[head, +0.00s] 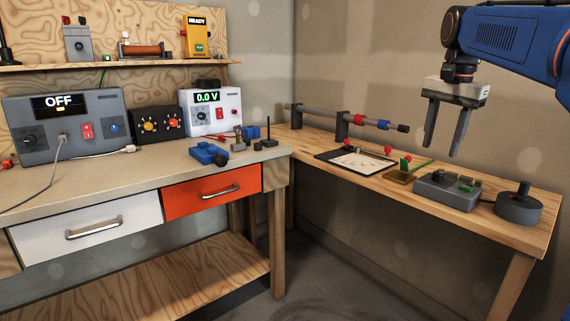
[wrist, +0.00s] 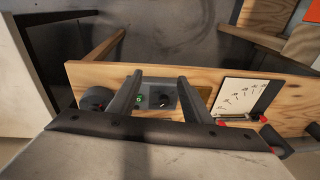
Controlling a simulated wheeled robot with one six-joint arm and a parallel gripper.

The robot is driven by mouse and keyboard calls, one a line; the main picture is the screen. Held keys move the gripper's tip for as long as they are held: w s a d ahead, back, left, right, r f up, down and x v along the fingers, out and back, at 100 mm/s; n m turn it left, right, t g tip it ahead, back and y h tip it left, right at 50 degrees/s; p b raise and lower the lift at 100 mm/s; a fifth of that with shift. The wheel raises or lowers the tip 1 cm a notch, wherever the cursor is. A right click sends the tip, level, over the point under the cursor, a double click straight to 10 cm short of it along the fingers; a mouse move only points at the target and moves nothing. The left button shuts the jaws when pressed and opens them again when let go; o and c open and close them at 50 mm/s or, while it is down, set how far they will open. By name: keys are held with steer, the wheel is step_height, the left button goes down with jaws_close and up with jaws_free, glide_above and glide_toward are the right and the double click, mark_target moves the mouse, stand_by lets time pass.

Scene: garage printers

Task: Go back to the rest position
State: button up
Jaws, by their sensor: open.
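My gripper (head: 448,130) is open and empty, with its two grey fingers pointing down. It hangs in the air above the right wooden table (head: 540,217), over the area of a grey control box (head: 447,190) with a green button. In the wrist view my gripper (wrist: 161,80) shows its two fingers apart, with the control box (wrist: 158,100) seen between and beyond them. Nothing is held between the fingers.
A dark round knob device (head: 519,207) stands right of the box. A paper-faced meter (head: 355,163) and a horizontal rod on posts (head: 345,118) lie left. The left workbench (head: 60,190) holds a grey unit reading OFF (head: 65,125) and a white 0.0 V meter (head: 212,110).

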steer(key=s+a+f+n+t, duration=0.1)
steer(key=s+a+f+n, duration=0.2)
steer(key=s+f, duration=0.6)
steer(key=s+a+f+n+t, duration=0.1)
steer(key=s+a+f+n, duration=0.2)
steer(key=s+f, duration=0.6)
steer(key=s+a+f+n+t, duration=0.1)
steer(key=s+a+f+n, duration=0.2)
steer(key=s+f, duration=0.6)
step_height(320, 180, down, 3)
steer(key=shift+s+a+r+n, duration=0.1)
steer(key=shift+s+a+n, duration=0.25)
steer(key=shift+n, duration=0.65)
